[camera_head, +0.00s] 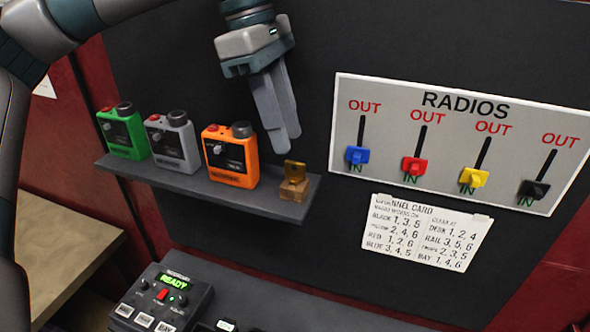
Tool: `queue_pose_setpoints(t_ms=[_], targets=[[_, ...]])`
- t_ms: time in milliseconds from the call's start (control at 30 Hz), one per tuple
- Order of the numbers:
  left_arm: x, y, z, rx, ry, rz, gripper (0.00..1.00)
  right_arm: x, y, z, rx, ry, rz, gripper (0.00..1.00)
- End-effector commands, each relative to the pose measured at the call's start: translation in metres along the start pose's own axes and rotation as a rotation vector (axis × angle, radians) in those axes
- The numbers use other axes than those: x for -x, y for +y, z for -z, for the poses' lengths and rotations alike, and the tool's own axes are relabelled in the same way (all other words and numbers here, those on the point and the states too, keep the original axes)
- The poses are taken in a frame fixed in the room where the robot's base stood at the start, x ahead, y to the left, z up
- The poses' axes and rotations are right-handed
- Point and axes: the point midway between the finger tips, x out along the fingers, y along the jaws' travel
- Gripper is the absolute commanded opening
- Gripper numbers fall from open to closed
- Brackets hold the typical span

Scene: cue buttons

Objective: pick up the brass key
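The brass key (294,171) is a small gold piece standing upright on a small wooden block (293,190) at the right end of the dark shelf. My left gripper (285,142) hangs from above with its grey fingers pointing down, its tips just above and slightly left of the key. The key shows below the fingertips, not between them. The fingers overlap in this view, so the gap between them is unclear. My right gripper is not in view.
Green (124,132), grey (172,143) and orange (230,155) radios stand on the shelf (200,182), the orange one close left of the key. A RADIOS panel (453,130) with several coloured sliders and a channel card (426,234) are on the wall. A console (165,298) sits below.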

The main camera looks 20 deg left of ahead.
Motion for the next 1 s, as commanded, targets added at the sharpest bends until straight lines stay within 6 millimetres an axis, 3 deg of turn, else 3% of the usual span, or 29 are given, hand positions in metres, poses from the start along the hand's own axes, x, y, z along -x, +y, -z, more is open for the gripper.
queue_pose_setpoints(t_ms=[400,867,900,1000], targets=[[-0.045,-0.001,0.0,-0.001,0.0,0.001,0.28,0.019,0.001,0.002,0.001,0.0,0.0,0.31],[-0.047,0.0,0.0,-0.001,-0.001,0.0,0.28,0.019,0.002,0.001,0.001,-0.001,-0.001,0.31],[-0.046,0.0,0.0,-0.001,-0.001,0.0,0.26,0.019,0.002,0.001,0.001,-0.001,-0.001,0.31],[-0.046,0.0,0.0,-0.001,-0.001,0.0,0.02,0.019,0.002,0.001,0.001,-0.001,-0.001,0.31]])
